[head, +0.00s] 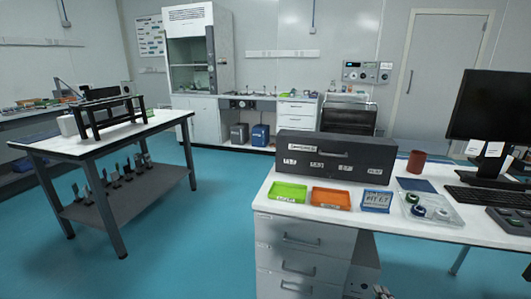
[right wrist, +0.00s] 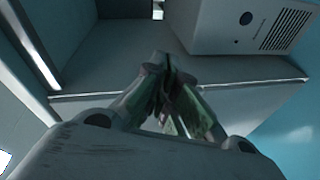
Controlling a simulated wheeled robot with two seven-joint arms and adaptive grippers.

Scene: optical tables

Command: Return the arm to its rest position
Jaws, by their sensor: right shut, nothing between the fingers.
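My right gripper (head: 382,291) shows only as a small part at the bottom edge of the head view, in front of the desk's drawer side. In the right wrist view the right gripper (right wrist: 168,72) fills the middle. Its fingers meet at the tips, with nothing held between them. My left gripper and left arm are not in the head view.
A white desk (head: 400,217) carries a dark case (head: 335,155), green tray (head: 287,192), orange tray (head: 330,198), blue tray (head: 377,200), clear tray (head: 430,209) and monitor (head: 490,110). Its drawer unit (head: 300,262) is close to my gripper. Open floor (head: 190,240) lies left.

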